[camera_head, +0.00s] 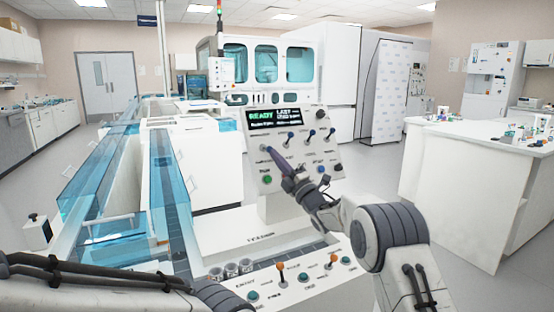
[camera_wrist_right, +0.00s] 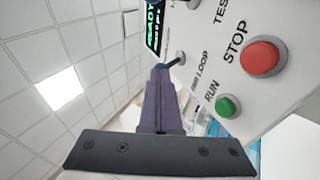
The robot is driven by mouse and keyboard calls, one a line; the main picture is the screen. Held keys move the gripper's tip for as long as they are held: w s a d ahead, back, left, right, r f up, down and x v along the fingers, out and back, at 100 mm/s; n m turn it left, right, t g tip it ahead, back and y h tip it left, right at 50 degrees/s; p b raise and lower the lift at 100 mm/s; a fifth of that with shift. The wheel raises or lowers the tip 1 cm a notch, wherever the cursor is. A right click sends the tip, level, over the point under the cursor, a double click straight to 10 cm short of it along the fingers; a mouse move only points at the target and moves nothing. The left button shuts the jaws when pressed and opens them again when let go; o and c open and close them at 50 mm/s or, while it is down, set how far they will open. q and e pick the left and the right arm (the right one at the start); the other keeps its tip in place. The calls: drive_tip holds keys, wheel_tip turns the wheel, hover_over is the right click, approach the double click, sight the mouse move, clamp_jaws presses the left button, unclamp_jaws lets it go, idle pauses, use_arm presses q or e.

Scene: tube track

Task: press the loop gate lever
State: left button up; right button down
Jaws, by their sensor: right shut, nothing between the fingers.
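The upright control panel (camera_head: 300,160) carries a screen reading READY and several small levers with dark knobs. In the head view this lever (camera_head: 262,147) is at the panel's left. My right gripper (camera_head: 276,157) is shut and empty, its purple fingers pointing at the lever. In the right wrist view the fingertips (camera_wrist_right: 160,70) are right at the lever's handle; I cannot tell whether they touch. My left arm shows at the lower left, its gripper out of view.
A red STOP button (camera_wrist_right: 260,57) and a green RUN button (camera_wrist_right: 228,106) sit close to the lever. A lower sloped panel (camera_head: 290,280) with orange levers lies below. Blue clear-walled track (camera_head: 170,200) runs along the left. A white counter (camera_head: 480,150) stands right.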

drive_tip(key=shift+r+h, duration=0.2)
drive_tip(key=shift+h, duration=0.1)
drive_tip(key=r+g+h+p, duration=0.1)
drive_tip(key=p, duration=0.3)
drive_tip(key=r+m+g+h+p, duration=0.1)
drive_tip(key=g+p, duration=0.1)
drive_tip(key=p, duration=0.2)
drive_tip(key=r+g+h+p, duration=0.1)
drive_tip(key=r+h+p, duration=0.1)
drive_tip(key=p, duration=0.2)
drive_tip(key=shift+w+a+m, duration=0.2)
drive_tip(key=shift+w+m, duration=0.1)
drive_tip(key=shift+w, duration=0.05)
drive_tip(key=r+b+v, duration=0.2)
drive_tip(key=v, duration=1.1)
drive_tip(key=shift+s+d+r, duration=0.25)
drive_tip(key=shift+d+r, duration=0.1)
